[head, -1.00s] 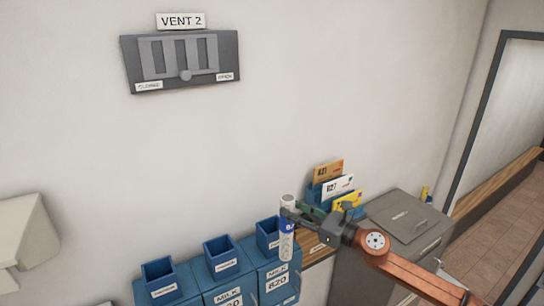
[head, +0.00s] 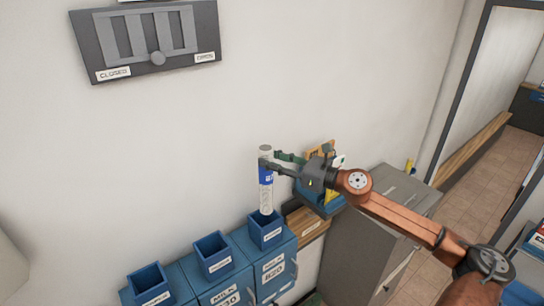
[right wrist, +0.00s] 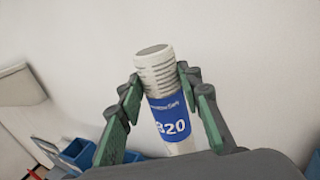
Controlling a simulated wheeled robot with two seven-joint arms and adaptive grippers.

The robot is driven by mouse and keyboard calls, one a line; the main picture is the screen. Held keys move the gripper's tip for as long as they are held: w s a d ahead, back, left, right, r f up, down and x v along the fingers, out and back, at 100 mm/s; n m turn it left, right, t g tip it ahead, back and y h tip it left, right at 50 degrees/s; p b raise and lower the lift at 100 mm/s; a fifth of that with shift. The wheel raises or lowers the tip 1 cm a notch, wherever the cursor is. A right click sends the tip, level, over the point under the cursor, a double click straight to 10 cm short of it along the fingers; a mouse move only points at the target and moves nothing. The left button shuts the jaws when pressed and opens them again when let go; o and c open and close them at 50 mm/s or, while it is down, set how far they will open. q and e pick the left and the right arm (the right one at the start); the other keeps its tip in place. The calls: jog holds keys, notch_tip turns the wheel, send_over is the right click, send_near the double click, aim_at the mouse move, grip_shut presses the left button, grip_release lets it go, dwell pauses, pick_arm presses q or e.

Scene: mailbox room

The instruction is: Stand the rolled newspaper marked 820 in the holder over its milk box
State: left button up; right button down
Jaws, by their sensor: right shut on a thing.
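The rolled newspaper (head: 265,192) is white with a blue band and stands about upright in my right gripper (head: 270,162). In the right wrist view the newspaper (right wrist: 173,125) shows "820" on its band, with the green fingers on both sides of it. The blue holder (head: 267,237) sits on top of the blue milk box marked 820 (head: 274,257). The newspaper's lower end is at the holder's opening in the head view; I cannot tell whether it is inside or just above. My left gripper is not in view.
Two more blue holders (head: 213,262) stand on milk boxes to the left. A wooden ledge (head: 307,226) and a grey cabinet (head: 360,235) are to the right. An envelope rack (head: 330,203) is partly behind my right gripper. A vent panel (head: 150,42) is on the wall.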

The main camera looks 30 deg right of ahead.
aim_at(270, 189)
jog(key=f+b, duration=0.1)
jog(key=f, duration=0.2)
jog(key=f+b, duration=0.1)
jog(key=f, duration=0.1)
jog(key=shift+w+f+b, duration=0.25)
jog(key=shift+w+b, duration=0.1)
jog(key=shift+w, duration=0.05)
notch_tip(270, 189, down, 5)
jog(key=b, duration=0.3)
jog(key=shift+w, duration=0.1)
jog(key=shift+w+f+b, duration=0.1)
jog(key=shift+f+b, duration=0.2)
jog(key=shift+b, duration=0.1)
jog(key=shift+f+b, duration=0.35)
jog(key=shift+f, duration=0.15)
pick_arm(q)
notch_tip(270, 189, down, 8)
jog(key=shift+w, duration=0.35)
pick_arm(e)
jog(key=shift+f, duration=0.15)
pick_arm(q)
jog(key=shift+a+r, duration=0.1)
